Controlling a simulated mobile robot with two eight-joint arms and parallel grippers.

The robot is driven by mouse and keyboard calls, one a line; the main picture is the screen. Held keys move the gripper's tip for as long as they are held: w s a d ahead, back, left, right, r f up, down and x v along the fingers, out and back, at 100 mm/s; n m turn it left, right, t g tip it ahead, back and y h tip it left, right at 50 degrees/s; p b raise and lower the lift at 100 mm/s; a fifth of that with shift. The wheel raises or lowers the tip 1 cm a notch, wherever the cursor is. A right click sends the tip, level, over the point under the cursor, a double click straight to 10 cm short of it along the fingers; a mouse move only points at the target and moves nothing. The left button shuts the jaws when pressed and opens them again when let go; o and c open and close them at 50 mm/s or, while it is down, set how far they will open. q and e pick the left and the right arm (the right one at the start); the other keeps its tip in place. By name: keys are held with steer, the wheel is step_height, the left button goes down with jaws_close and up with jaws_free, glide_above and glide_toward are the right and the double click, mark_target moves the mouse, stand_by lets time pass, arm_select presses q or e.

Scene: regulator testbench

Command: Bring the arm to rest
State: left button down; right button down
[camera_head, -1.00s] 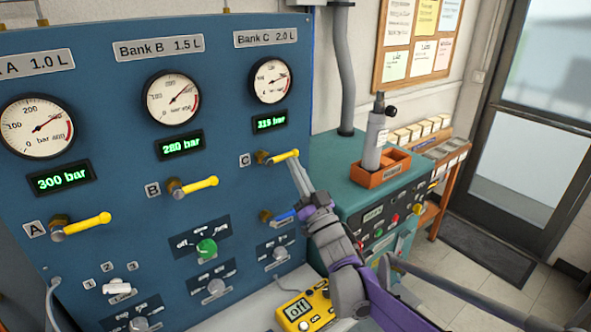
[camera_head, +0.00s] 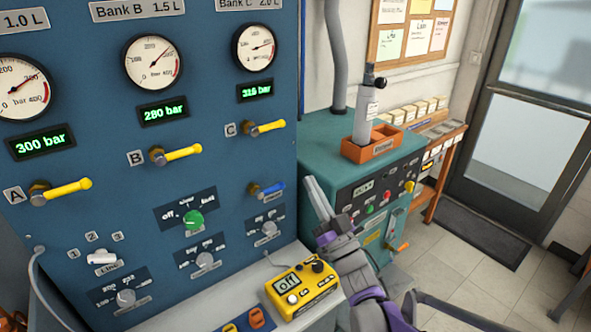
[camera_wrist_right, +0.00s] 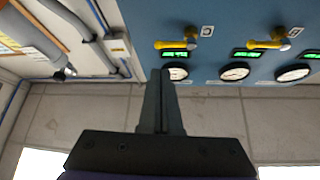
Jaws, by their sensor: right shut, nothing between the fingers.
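My right gripper (camera_head: 318,197) is shut and empty. Its fingers point up and to the left, in front of the teal cabinet and just right of the blue panel (camera_head: 215,100). In the right wrist view the closed fingers (camera_wrist_right: 160,100) show against the wall, with the panel's gauges and yellow levers beyond them, upside down. The fingers look apart from the Bank C yellow lever (camera_head: 265,128) and the blue lever (camera_head: 268,190). My left gripper is not in view.
A teal cabinet (camera_head: 325,150) with buttons stands right of the panel, with a grey cylinder (camera_head: 365,115) in an orange tray (camera_head: 357,152) on top. A yellow meter (camera_head: 303,289) reading off lies on the bench below. Open floor (camera_head: 480,285) is at the right.

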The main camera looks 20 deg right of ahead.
steer(key=s+d+f+m+g+h, duration=0.1)
steer(key=s+f+m+g+h, duration=0.1)
steer(key=s+f+g+h, duration=0.45)
steer(key=s+f+m+g+h, duration=0.1)
steer(key=s+f+g, duration=0.25)
steer(key=f, duration=0.55)
steer(key=s+a+f+n+g, duration=0.1)
steer(key=s+f+g, duration=0.3)
steer(key=s, duration=0.4)
steer(key=s+a+f+n+g+y, duration=0.1)
steer(key=s+a+f+g, duration=0.1)
steer(key=s+f+g, duration=0.2)
steer(key=s+f, duration=0.3)
steer(key=s, duration=0.1)
steer(key=shift+a+n, duration=0.3)
steer(key=shift+a, duration=0.05)
steer(key=shift+s+y, duration=0.1)
steer(key=shift+y, duration=0.15)
